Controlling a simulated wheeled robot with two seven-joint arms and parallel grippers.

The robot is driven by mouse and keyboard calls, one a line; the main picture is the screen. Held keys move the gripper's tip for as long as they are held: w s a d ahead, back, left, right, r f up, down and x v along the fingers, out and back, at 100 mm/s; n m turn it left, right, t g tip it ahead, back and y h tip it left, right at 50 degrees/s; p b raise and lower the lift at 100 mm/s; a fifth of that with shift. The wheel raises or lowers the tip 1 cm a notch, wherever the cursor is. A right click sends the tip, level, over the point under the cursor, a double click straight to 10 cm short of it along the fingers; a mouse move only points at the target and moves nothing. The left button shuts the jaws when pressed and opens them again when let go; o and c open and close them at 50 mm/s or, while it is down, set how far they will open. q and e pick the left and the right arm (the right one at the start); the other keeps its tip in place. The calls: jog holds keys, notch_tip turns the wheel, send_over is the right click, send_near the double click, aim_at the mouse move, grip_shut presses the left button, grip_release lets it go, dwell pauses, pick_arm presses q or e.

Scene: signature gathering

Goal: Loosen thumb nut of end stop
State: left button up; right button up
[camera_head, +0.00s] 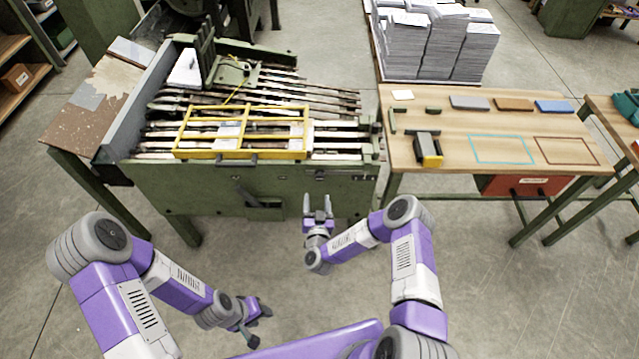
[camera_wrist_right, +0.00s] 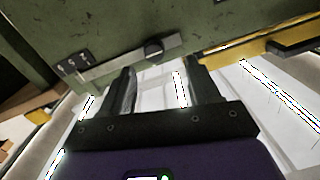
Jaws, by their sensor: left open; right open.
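In the right wrist view a round black knob (camera_wrist_right: 153,49), which looks like the thumb nut, sits on a grey bar (camera_wrist_right: 115,66) on the green machine's front. In the head view the nut is too small to tell apart on the front panel (camera_head: 285,195). My right gripper (camera_head: 318,204) is in front of this panel, fingers pointing at it. In its wrist view the right gripper (camera_wrist_right: 163,85) is open and empty, with the knob just beyond and between its fingertips, apart from them. My left gripper (camera_head: 261,326) is open and empty, low over the floor.
A yellow frame (camera_head: 243,155) lies over the machine's slatted bed. A brown-topped side table (camera_head: 85,125) stands left. The floor before the machine is clear.

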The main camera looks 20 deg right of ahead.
aim_at(320, 179)
jog(key=shift+h, duration=0.5)
jog(key=b+x, duration=0.1)
jog(key=x, duration=0.5)
jog(key=shift+d+r+b, duration=0.15)
jog(key=shift+d+b, duration=0.25)
jog(key=shift+d, duration=0.05)
jog(key=shift+x, duration=0.85)
jog(key=shift+r, duration=0.15)
jog(key=c, duration=1)
